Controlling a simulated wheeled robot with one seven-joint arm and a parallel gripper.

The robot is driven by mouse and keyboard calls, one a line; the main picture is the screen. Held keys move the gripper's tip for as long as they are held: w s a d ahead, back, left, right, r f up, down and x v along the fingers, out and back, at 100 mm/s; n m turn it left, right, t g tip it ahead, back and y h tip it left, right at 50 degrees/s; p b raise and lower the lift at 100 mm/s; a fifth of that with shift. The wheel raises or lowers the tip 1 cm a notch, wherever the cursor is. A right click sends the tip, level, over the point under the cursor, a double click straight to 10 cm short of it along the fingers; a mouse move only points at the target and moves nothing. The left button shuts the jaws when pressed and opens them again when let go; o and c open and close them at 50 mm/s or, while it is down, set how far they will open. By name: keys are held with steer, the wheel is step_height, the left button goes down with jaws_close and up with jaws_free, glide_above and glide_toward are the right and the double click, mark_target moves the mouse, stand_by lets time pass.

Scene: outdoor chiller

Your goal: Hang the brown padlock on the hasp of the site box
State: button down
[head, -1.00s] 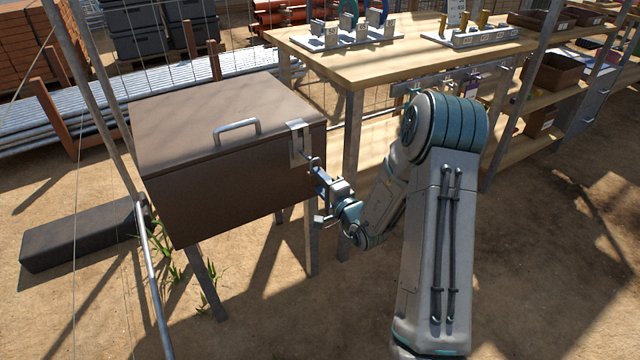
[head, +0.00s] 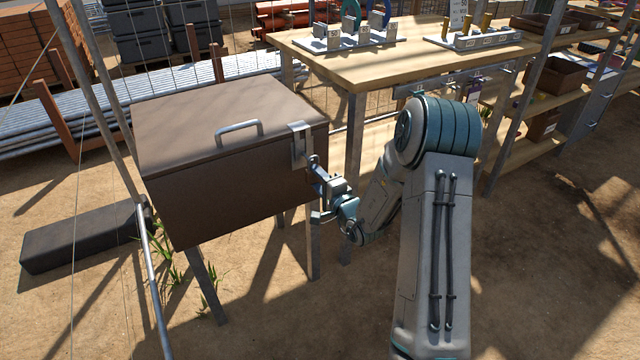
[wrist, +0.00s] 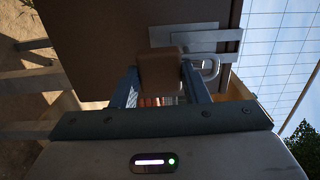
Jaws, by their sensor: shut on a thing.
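The brown site box (head: 230,180) stands on legs at the left of the head view, lid shut. Its pale metal hasp (head: 299,145) is at the right end of the front; the hasp also shows in the wrist view (wrist: 208,38). My gripper (head: 318,187) is at the box front just below the hasp. In the wrist view my gripper (wrist: 160,82) is shut on the brown padlock (wrist: 160,72). The padlock's silver shackle (wrist: 211,66) points right, close beside the hasp plate. I cannot tell whether the shackle passes through the hasp.
A wooden workbench (head: 345,68) with padlock racks stands behind and right of the box. Thin fence posts (head: 112,110) rise at the left. A dark block (head: 80,238) lies on the ground. Bare dirt is open in front.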

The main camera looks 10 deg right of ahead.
mark_target(316, 180)
steer(key=shift+b+x, duration=0.4)
steer(key=shift+x, duration=1)
steer(key=shift+f, duration=0.1)
steer(key=shift+f+b, duration=0.5)
steer(key=shift+b, duration=0.3)
